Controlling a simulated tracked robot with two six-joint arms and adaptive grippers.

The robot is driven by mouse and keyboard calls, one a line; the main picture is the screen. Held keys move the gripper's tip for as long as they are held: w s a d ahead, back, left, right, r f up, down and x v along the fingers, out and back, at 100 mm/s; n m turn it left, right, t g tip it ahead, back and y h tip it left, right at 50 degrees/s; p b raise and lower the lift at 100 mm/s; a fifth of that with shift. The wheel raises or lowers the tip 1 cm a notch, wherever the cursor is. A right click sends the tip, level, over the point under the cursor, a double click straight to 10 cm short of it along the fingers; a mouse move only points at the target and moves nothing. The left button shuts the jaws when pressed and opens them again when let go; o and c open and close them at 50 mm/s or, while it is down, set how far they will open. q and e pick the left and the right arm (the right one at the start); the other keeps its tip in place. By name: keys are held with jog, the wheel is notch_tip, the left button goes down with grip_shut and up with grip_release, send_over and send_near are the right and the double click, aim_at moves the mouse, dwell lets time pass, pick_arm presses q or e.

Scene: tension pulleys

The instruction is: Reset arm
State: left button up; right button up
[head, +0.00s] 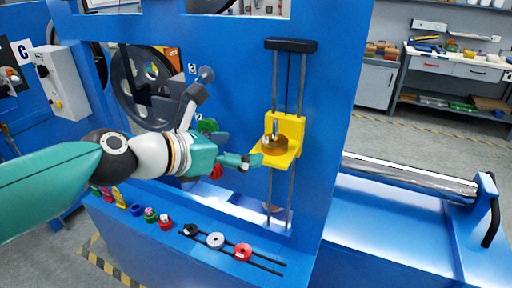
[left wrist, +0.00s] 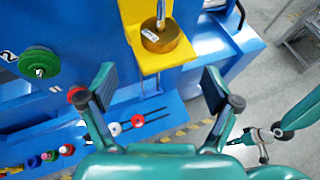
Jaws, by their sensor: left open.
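My left gripper (head: 248,160) is open and empty in the head view, in front of the blue frame. Its fingertips appear close to the left edge of a yellow carriage (head: 285,132); whether they touch it I cannot tell. The carriage sits on two vertical rods and bears a brass weight (head: 275,145). In the left wrist view my open left gripper (left wrist: 156,88) has its fingers spread apart with nothing between them, and the yellow carriage (left wrist: 150,62) lies beyond them. Part of another teal arm, seemingly my right one, shows at the right there; its gripper's state is unclear.
A blue bench carries a white disc (head: 215,240) and a red disc (head: 243,252) on dark rails, with small coloured pieces to their left. A dark wheel (head: 128,92) and a green disc (head: 208,125) are behind my left arm. A metal roller (head: 410,174) lies at right.

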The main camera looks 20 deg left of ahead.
pick_arm(q)
jog(key=shift+v, duration=1.6)
jog(key=d+f+m+g, duration=0.1)
jog(key=d+f+g, duration=0.15)
jog(key=f, duration=0.95)
jog(key=d+f+g, duration=0.1)
jog(key=f+g, duration=0.2)
jog(key=f, duration=0.8)
jog(key=d+f+m+g, duration=0.1)
jog(key=d+f+g, duration=0.15)
jog(key=f, duration=0.95)
jog(key=s+d+f+m+g, duration=0.1)
jog(key=s+f+m, duration=0.6)
jog(key=f+m, duration=0.3)
jog(key=s+d+f+m+g+y, duration=0.1)
jog(key=s+f+m, duration=0.6)
jog(key=m, duration=1)
notch_tip(320, 180, down, 4)
jog(key=shift+s+d+r+g, duration=0.2)
jog(key=shift+d+g, duration=0.6)
jog(key=shift+d, duration=0.05)
